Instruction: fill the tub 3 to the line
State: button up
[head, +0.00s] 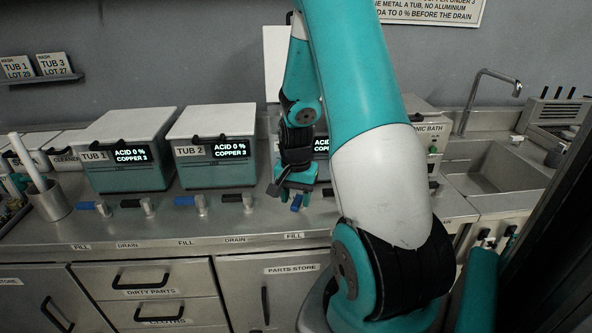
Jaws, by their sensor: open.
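Tub 3 (264,150) stands right of tub 2, mostly hidden behind my arm. A pale panel (275,60) stands upright above it, apparently its raised lid. Part of its display (321,146) shows, with the ends of lines like those on the other tubs. The water level and the line inside cannot be seen. A blue fill valve handle (297,203) sits at the counter front below it, above a FILL label (294,236). My gripper (292,190) is open, pointing down right at the blue handle; whether it touches the handle I cannot tell.
Tub 1 (125,150) and tub 2 (212,145) stand closed at left, both reading acid 0 %, copper 3. Blue and black valve handles line the counter front. A metal cup (48,200) stands far left, a sink (490,170) at right.

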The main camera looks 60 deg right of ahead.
aim_at(296, 202)
notch_tip(296, 202, up, 16)
jog(key=shift+r+b, duration=0.25)
jog(key=shift+b, duration=0.05)
dwell(7.0)
